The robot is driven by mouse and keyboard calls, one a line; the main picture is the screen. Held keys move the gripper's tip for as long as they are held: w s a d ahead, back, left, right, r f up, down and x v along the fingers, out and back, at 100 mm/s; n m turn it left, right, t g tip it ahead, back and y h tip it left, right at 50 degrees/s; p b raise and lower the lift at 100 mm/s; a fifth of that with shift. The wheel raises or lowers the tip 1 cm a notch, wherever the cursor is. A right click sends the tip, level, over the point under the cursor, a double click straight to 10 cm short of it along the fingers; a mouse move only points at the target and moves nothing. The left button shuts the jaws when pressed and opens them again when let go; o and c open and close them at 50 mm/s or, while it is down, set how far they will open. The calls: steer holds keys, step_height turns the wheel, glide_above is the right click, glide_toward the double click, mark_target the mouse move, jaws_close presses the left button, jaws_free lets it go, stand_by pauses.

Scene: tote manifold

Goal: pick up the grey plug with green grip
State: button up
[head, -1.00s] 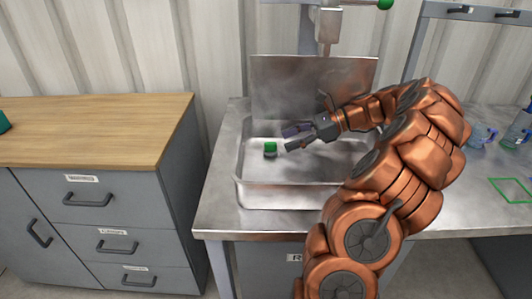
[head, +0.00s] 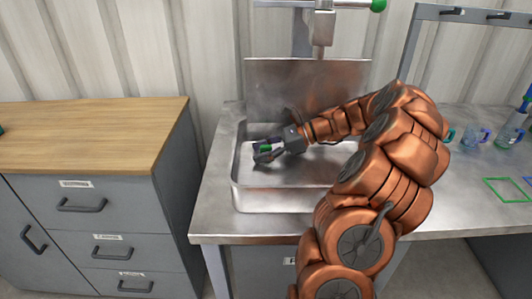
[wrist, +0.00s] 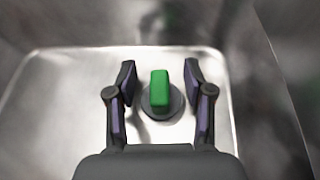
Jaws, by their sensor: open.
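The plug has a green grip (wrist: 160,90) on a round grey base (wrist: 162,106), and it sits on the floor of the metal sink basin (head: 262,200). My gripper (wrist: 159,75) is open in the wrist view, with one finger on each side of the green grip and a gap on both sides. In the head view my gripper (head: 258,150) is low in the basin, and the green grip (head: 266,147) shows between its fingers. The plug's base is mostly hidden there.
The basin walls stand close around my gripper, with a tall metal backsplash (head: 312,90) behind. A metal spout (head: 324,30) hangs above. A wooden-topped cabinet (head: 90,130) is at left. Blue-handled cups (head: 473,137) stand on the counter at right.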

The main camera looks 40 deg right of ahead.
steer(key=shift+c, duration=0.2)
steer(key=c, duration=0.8)
jaws_close()
steer(key=shift+f, duration=0.1)
